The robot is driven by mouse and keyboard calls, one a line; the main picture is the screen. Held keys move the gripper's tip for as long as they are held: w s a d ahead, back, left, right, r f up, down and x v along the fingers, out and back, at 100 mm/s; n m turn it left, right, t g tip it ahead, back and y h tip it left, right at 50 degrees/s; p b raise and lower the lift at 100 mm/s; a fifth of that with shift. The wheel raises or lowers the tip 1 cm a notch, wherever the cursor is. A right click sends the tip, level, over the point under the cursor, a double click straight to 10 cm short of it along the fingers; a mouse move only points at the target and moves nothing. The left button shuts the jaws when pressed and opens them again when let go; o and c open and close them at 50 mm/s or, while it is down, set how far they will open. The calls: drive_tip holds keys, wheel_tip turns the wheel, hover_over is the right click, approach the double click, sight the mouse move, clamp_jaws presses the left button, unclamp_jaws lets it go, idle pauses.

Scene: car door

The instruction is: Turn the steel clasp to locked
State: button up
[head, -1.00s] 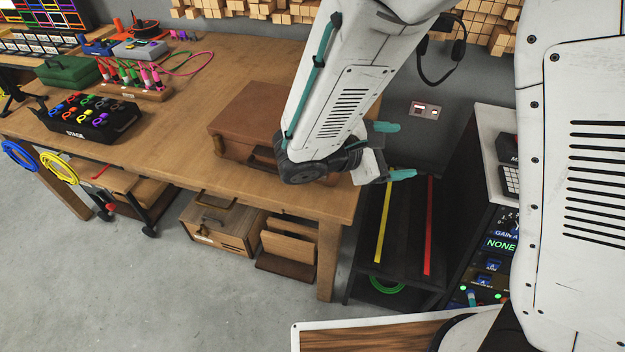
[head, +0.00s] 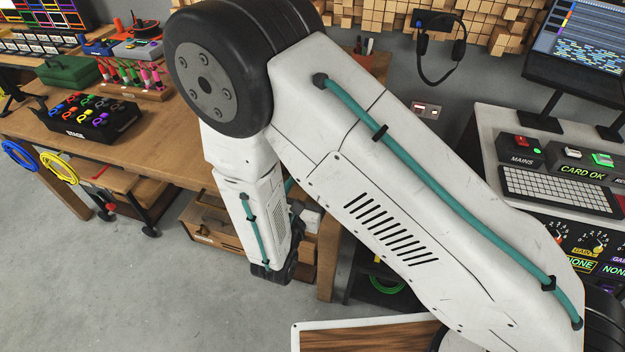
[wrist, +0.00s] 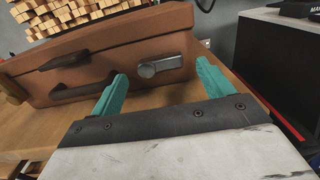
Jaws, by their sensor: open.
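The steel clasp (wrist: 165,66) is on the front face of a brown case (wrist: 110,50), right of the case's dark handle (wrist: 84,86), in the wrist view. It is a silver bar with a rounded left end, lying roughly along the case front. My gripper (wrist: 161,72) is open, with its teal fingers apart. The fingertips appear on either side of the clasp in the picture, with nothing between them; I cannot tell the exact gap to the clasp. In the head view my arm hides the case, the clasp and the fingers.
The case stands on a wooden workbench (head: 150,155). A wooden box (head: 205,222) sits below the bench. A console with a keypad (head: 562,190) stands to the right. Headphones (head: 440,60) hang on the back wall. Grey floor is clear in front.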

drive_tip(key=shift+x, duration=1.45)
drive_tip(key=c, duration=1)
